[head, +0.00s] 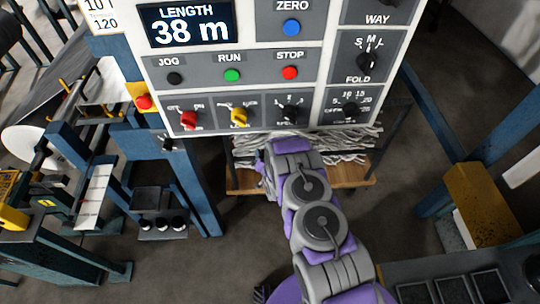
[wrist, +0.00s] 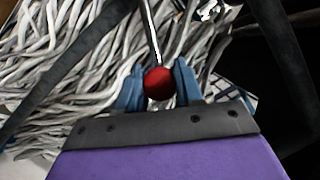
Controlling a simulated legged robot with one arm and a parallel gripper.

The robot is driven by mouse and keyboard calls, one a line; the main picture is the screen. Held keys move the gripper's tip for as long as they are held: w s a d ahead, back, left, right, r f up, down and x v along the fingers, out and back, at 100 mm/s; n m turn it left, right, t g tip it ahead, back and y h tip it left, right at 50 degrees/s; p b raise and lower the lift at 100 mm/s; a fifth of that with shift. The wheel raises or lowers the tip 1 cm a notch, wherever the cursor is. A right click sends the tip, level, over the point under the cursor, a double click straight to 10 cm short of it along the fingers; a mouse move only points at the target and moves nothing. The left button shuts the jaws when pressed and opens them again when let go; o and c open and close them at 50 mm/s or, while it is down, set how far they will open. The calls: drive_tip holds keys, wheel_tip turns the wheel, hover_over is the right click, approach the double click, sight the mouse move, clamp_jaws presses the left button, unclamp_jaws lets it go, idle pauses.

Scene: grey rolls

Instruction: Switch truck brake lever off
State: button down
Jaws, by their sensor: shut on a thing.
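In the wrist view, a round red knob (wrist: 160,83) sits at the end of a thin metal lever rod (wrist: 152,35), which rises toward the top edge. My gripper (wrist: 161,88) has its two blue fingers on either side of the knob and is shut on it. In the head view, my purple and grey arm reaches forward below the control panel; the fingers, knob and lever cannot be made out there. A low rack with a wooden base (head: 245,186) stands under the panel, partly behind my arm. I cannot tell which part is the truck.
The control panel (head: 222,92) with buttons and dials hangs just above my arm. A bundle of whitish strands (head: 345,143) lies on the rack and fills the wrist view's background. Blue machine frames (head: 172,155) stand left; a yellow-topped blue frame (head: 475,190) stands right.

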drive_tip(key=shift+s+a+r+n+g+h+p, duration=0.15)
drive_tip(key=shift+a+n+h+p, duration=0.25)
drive_tip(key=shift+a+n+h, duration=0.5)
drive_tip(key=shift+w+a+r+n+g+h+p, duration=0.15)
drive_tip(key=shift+a+n+h+p, duration=0.3)
drive_tip(key=shift+a+n, duration=0.85)
drive_tip(key=shift+s+a, duration=0.1)
drive_tip(key=shift+a, duration=0.05)
drive_tip(key=c, duration=1.2)
unclamp_jaws()
drive_tip(key=o, duration=0.4)
drive_tip(key=shift+a, duration=0.15)
drive_tip(key=shift+r, duration=0.1)
